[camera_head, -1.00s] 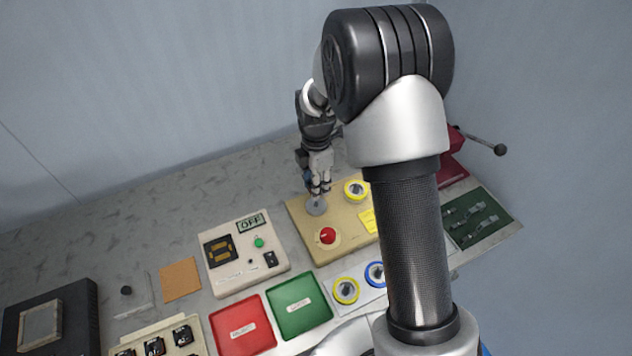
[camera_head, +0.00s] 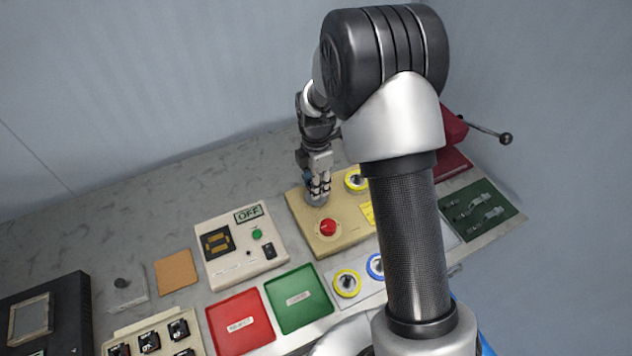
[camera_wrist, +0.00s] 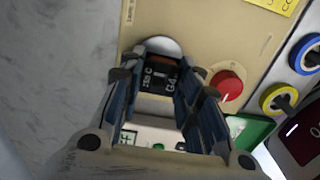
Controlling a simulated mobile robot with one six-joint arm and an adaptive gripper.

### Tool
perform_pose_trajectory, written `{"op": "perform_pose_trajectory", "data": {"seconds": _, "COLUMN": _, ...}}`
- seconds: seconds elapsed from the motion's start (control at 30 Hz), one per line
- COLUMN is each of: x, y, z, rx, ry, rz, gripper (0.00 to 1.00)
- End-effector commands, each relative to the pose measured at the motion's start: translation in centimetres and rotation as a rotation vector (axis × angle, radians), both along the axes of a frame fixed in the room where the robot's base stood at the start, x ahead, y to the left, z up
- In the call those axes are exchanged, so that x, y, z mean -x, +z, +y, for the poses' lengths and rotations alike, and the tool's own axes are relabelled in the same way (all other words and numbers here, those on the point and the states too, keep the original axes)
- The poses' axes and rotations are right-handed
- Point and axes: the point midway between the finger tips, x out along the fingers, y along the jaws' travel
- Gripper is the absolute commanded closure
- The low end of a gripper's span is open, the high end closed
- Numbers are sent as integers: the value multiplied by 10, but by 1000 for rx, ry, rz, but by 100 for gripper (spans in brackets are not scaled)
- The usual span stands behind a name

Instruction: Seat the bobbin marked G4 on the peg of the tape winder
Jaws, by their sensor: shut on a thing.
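The tan tape winder (camera_head: 338,235) has a red knob, a yellow-ringed reel (camera_head: 355,180) at its back and a grey disc (camera_head: 316,201) at its left. My gripper (camera_head: 318,192) points down right over that disc. In the wrist view my gripper (camera_wrist: 163,90) is shut on a dark bobbin (camera_wrist: 158,77) with white lettering that reads G4. The pale disc (camera_wrist: 160,45) shows just beyond the bobbin. The peg is hidden behind the bobbin and fingers. I cannot tell whether the bobbin touches the disc.
The red knob (camera_head: 327,228) stands close to the right of my gripper. A control box with an OFF display (camera_head: 248,214) lies to the left. Red (camera_head: 240,322) and green (camera_head: 297,299) trays lie in front, beside yellow (camera_head: 347,283) and blue (camera_head: 375,264) rings.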

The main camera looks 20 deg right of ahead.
Motion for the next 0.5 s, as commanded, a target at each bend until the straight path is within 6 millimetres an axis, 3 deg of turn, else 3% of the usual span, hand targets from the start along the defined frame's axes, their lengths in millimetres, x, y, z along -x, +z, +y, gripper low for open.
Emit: {"op": "perform_pose_trajectory", "data": {"seconds": 0.5, "x": 0, "y": -14, "z": 0, "rx": 0, "ry": 0, "rz": 1, "gripper": 93}}
